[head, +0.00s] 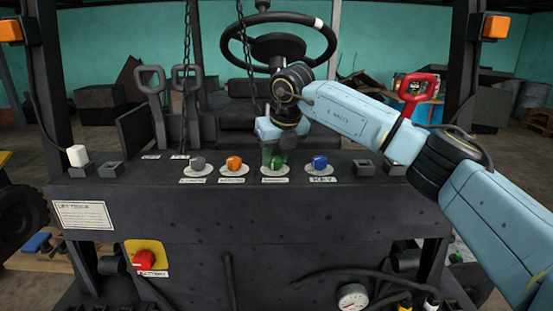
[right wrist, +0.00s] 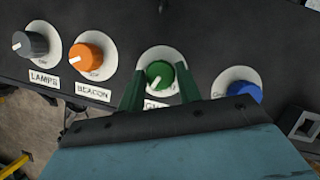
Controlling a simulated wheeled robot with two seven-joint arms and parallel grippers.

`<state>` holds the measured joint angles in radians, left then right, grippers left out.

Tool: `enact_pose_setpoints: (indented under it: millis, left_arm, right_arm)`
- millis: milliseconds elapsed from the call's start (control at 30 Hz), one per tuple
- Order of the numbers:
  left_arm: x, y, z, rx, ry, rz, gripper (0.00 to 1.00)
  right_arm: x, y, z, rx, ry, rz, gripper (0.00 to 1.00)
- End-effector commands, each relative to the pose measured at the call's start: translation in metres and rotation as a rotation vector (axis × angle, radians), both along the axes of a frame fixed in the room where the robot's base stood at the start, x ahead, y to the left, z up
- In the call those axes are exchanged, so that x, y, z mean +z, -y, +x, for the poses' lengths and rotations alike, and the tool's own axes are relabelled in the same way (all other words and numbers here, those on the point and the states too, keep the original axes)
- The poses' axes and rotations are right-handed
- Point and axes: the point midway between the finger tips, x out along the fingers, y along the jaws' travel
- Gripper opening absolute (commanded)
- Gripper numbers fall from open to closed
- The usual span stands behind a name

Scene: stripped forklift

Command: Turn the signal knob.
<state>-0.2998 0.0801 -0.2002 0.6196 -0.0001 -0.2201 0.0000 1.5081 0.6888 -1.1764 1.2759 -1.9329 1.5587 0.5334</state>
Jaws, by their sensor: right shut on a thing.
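A row of four round knobs on white discs sits on the dark panel: grey (head: 198,163), orange (head: 234,163), green (head: 278,164) and blue (head: 320,162). In the right wrist view, the grey knob (right wrist: 33,45) is labelled LAMPS and the orange knob (right wrist: 86,58) BEACON. My left gripper is not in view.
A black steering wheel (head: 278,40) and two hanging chains (head: 187,75) are behind the panel. Two grey levers (head: 150,85) stand at left, a red-handled lever (head: 418,88) at right. A red battery knob (head: 144,260) is on the panel's front.

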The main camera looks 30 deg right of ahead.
Motion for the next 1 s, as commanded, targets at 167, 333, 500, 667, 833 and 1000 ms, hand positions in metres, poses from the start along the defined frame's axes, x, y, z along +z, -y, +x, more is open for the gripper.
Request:
enact_pose_setpoints:
  millis: [167, 333, 500, 667, 833, 1000]
  left_arm:
    - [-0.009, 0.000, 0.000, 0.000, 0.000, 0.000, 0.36]
    - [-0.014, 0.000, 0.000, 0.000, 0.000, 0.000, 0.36]
    - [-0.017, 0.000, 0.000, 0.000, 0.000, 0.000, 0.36]
    - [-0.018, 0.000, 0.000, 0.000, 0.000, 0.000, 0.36]
    - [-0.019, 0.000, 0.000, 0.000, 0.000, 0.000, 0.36]
    - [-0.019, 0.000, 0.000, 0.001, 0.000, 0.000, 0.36]
  right_arm:
    - [-0.001, -0.002, 0.001, -0.147, 0.004, -0.001, 0.11]
    - [0.000, -0.002, 0.001, -0.271, 0.004, -0.002, 0.11]
    - [0.001, -0.002, 0.001, -0.365, 0.004, 0.000, 0.11]
    - [0.001, -0.003, 0.001, -0.420, 0.004, 0.000, 0.11]
    - [0.001, -0.002, 0.001, -0.447, 0.003, 0.001, 0.11]
    - [0.001, -0.002, 0.001, -0.454, 0.003, 0.001, 0.11]
